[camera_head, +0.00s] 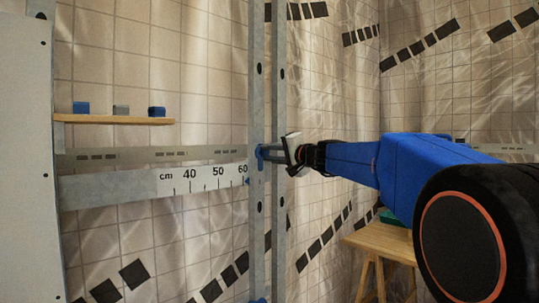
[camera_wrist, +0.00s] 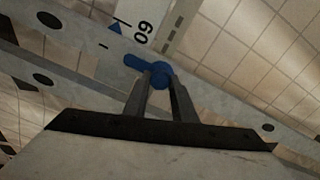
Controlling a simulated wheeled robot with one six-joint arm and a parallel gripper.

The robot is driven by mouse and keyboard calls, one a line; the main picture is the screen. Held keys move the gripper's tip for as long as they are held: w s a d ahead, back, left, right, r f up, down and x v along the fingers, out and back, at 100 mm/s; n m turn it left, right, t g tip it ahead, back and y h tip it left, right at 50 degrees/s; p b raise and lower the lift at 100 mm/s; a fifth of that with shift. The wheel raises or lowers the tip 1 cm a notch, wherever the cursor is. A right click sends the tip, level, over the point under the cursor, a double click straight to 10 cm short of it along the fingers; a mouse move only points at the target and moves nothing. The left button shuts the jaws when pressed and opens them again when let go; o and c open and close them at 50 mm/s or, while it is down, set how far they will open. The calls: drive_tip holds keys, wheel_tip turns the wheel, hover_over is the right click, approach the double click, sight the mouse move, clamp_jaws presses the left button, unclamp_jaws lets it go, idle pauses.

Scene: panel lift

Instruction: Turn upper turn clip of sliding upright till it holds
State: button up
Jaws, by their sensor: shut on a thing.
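The sliding upright (camera_head: 256,110) is a grey metal post with dark holes, standing in the middle of the head view. It also runs diagonally across the wrist view (camera_wrist: 88,62). The upper turn clip (camera_head: 260,153) is small and blue, on the upright at the scale rail's height. In the wrist view the clip (camera_wrist: 133,61) shows a round hub and a short arm toward the upper left. My gripper (camera_head: 272,153) reaches in from the right; in the wrist view its two fingers (camera_wrist: 160,80) are shut on the clip's hub. The fingertips hide part of the hub.
The horizontal rail (camera_head: 115,190) carries a cm scale, with a blue pointer near 60. A lower blue clip (camera_head: 258,300) shows at the bottom edge. A pale panel (camera_head: 25,150) stands left. A wooden shelf (camera_head: 115,120) holds small blocks. A wooden trestle (camera_head: 385,240) stands right.

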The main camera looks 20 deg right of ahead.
drive_tip(key=shift+c, duration=0.2)
drive_tip(key=o, duration=1.1)
drive_tip(key=shift+c, duration=0.2)
drive_tip(key=v, duration=1.7)
drive_tip(key=shift+s, duration=0.2)
